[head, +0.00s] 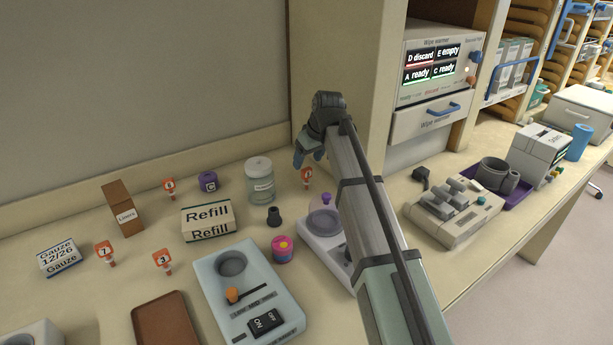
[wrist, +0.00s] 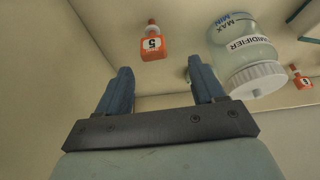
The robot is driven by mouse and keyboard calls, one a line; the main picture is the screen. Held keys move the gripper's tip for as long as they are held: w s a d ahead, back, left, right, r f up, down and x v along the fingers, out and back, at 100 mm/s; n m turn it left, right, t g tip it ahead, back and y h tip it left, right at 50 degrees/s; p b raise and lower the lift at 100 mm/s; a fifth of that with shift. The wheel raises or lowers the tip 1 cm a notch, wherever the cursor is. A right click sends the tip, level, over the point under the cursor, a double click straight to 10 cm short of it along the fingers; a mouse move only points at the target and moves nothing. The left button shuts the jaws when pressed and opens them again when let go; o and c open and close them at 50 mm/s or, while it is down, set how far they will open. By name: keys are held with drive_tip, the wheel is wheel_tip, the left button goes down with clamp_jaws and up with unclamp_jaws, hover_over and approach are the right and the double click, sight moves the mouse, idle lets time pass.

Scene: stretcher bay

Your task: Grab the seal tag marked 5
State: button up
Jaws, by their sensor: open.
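The seal tag marked 5 (wrist: 153,46) is a small orange and white tag. In the wrist view it lies beyond the fingertips, between their lines and apart from them, its number upside down. In the head view, the orange tag (head: 307,177) just below my gripper (head: 309,155) appears to be this one; its digit is too small to read. My gripper is open, and its two blue fingers (wrist: 160,82) hold nothing. Other orange tags stand on the counter: one at the back (head: 169,187), one marked 7 (head: 105,253) and one (head: 163,262) beside it.
The humidifier jar (head: 259,181) stands close left of the near tag; it also shows in the wrist view (wrist: 247,55). A dark stopper (head: 274,217), a Refill box (head: 208,221) and a white device (head: 320,232) are nearby. The wall and cabinet edge lie behind.

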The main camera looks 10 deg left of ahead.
sight(307, 169)
drive_tip(key=shift+w+d+x, duration=0.1)
drive_tip(key=shift+d+x, duration=0.05)
drive_tip(key=shift+x, duration=0.95)
drive_tip(key=shift+w+d+x, duration=0.1)
drive_tip(key=shift+d+x, duration=0.05)
drive_tip(key=shift+x, duration=1)
drive_tip(key=shift+d+x, duration=0.15)
drive_tip(key=shift+x, duration=0.95)
drive_tip(key=shift+f, duration=0.1)
drive_tip(key=shift+c, duration=0.3)
drive_tip(key=c, duration=1)
